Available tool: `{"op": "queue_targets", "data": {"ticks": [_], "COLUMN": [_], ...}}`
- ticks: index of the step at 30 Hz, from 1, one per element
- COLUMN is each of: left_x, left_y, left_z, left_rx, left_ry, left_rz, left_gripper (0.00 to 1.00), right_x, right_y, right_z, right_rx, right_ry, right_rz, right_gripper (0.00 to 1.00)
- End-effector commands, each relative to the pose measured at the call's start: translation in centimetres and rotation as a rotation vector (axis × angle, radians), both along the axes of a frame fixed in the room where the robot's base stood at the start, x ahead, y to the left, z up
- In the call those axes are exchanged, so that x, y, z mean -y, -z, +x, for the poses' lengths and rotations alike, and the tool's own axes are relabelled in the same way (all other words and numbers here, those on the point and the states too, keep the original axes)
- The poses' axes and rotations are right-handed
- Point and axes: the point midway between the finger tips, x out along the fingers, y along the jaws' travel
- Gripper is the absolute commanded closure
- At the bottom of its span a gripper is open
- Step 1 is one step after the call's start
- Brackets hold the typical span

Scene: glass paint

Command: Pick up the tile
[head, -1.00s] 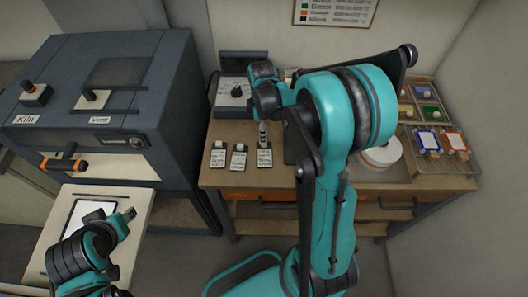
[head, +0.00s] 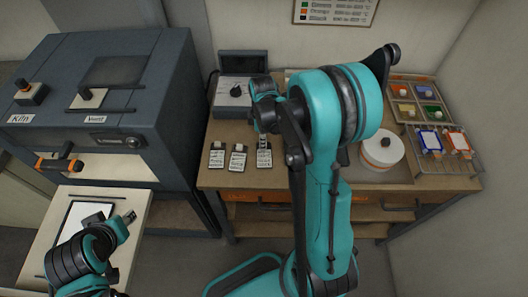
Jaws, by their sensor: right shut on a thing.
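Three small labelled pieces with dark edges and writing lie in a row on the wooden bench: a left one (head: 217,157), a middle one (head: 237,160) and a right one (head: 264,158). I take these for the tiles. My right gripper (head: 263,142) reaches down over the bench and is shut on the top end of the right tile. The tile's lower part shows; its top is partly hidden by the fingers. My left gripper (head: 128,217) is at the lower left, above a pale board (head: 50,232) with a white sheet; its jaw gap is unclear.
A grey kiln (head: 110,100) stands left of the bench (head: 330,180). A box with a dial (head: 236,92) is at the back. A round white turntable (head: 383,152), blue- and orange-framed pieces (head: 430,140) and a paint tray (head: 402,91) stand right.

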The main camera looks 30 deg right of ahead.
Motion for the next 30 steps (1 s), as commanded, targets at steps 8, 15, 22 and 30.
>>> {"op": "queue_targets", "data": {"ticks": [8, 15, 22, 30], "left_x": [0.0, 0.0, 0.0, 0.0], "left_y": [-0.2, -1.5, -2.8, -4.0], "left_z": [0.0, 0.0, 0.0, 0.0], "left_rx": [0.0, 0.0, 0.0, 0.0], "left_ry": [0.0, 0.0, 0.0, 0.0], "left_rz": [0.0, 0.0, 0.0, 0.0], "left_gripper": [0.64, 0.64, 0.64, 0.64], "right_x": [0.0, 0.0, 1.2, 2.4], "right_y": [-0.6, -4.2, -7.3, -10.3], "right_z": [0.0, 0.0, -5.0, -9.8], "right_rx": [0.0, 0.0, 0.0, 0.0], "right_ry": [0.0, 0.0, 0.004, 0.003], "right_rz": [0.0, 0.0, 0.0, 0.0], "right_gripper": [1.0, 1.0, 1.0, 1.0]}}
